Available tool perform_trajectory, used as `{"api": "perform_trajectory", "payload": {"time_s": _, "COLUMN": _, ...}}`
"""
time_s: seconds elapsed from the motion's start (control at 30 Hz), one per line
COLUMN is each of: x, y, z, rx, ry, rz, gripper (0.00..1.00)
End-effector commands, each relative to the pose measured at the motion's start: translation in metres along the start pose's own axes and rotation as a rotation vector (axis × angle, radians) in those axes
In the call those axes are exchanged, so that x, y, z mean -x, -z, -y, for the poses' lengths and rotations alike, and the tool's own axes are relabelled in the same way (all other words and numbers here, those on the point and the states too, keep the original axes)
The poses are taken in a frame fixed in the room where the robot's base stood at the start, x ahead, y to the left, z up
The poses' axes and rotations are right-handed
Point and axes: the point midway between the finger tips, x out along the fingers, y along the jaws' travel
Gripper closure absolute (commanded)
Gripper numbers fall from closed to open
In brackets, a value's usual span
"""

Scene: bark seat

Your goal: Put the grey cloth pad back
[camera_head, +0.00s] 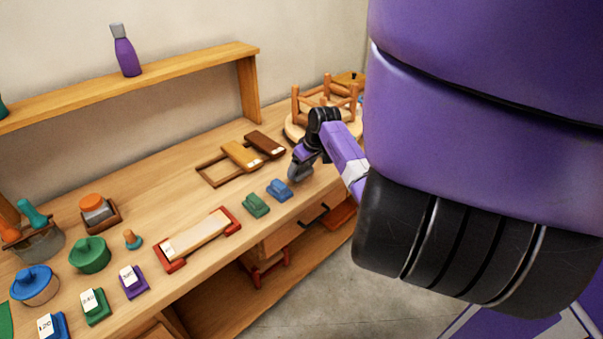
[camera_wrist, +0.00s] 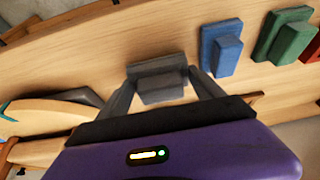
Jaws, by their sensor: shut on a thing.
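The grey cloth pad (camera_wrist: 158,70) is a small block with a raised grip on its back. My gripper (camera_wrist: 163,88) is shut on that grip, with one finger on each side. In the head view my gripper (camera_head: 303,163) is at the bench, and the grey pad (camera_head: 300,172) shows below it, partly hidden. The pad is at or just above the bench top; I cannot tell whether it touches. A blue pad (camera_head: 279,189) and a green pad (camera_head: 255,205) of like shape lie in line with it, apart from it.
The workbench (camera_head: 330,178) has its front edge close by. An upturned wooden stool (camera_head: 325,95) stands behind my gripper. A tray with brown and yellow blocks (camera_head: 240,155) lies to the left. A red-ended holder (camera_head: 198,238) and several tins and sanding blocks are farther left.

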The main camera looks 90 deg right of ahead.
Motion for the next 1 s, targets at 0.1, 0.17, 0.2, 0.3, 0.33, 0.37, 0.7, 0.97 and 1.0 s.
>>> {"api": "perform_trajectory", "payload": {"time_s": 0.1, "x": -0.017, "y": -0.008, "z": 0.000, "rx": -0.001, "ry": 0.002, "rz": 0.003, "gripper": 0.61}}
{"api": "perform_trajectory", "payload": {"time_s": 0.17, "x": -0.023, "y": -0.010, "z": 0.000, "rx": -0.001, "ry": 0.001, "rz": 0.002, "gripper": 0.61}}
{"api": "perform_trajectory", "payload": {"time_s": 0.2, "x": -0.025, "y": -0.011, "z": 0.000, "rx": -0.001, "ry": 0.001, "rz": 0.002, "gripper": 0.61}}
{"api": "perform_trajectory", "payload": {"time_s": 0.3, "x": -0.028, "y": -0.012, "z": 0.000, "rx": -0.001, "ry": 0.000, "rz": 0.000, "gripper": 0.61}}
{"api": "perform_trajectory", "payload": {"time_s": 0.33, "x": -0.028, "y": -0.012, "z": 0.000, "rx": -0.001, "ry": 0.000, "rz": 0.000, "gripper": 0.61}}
{"api": "perform_trajectory", "payload": {"time_s": 0.37, "x": -0.028, "y": -0.011, "z": 0.000, "rx": 0.000, "ry": 0.000, "rz": -0.001, "gripper": 0.61}}
{"api": "perform_trajectory", "payload": {"time_s": 0.7, "x": -0.030, "y": -0.013, "z": 0.000, "rx": 0.000, "ry": 0.000, "rz": 0.001, "gripper": 0.10}}
{"api": "perform_trajectory", "payload": {"time_s": 0.97, "x": -0.030, "y": -0.013, "z": 0.000, "rx": 0.000, "ry": 0.000, "rz": 0.001, "gripper": 0.02}}
{"api": "perform_trajectory", "payload": {"time_s": 1.0, "x": -0.030, "y": -0.013, "z": 0.000, "rx": 0.000, "ry": 0.000, "rz": 0.001, "gripper": 0.02}}
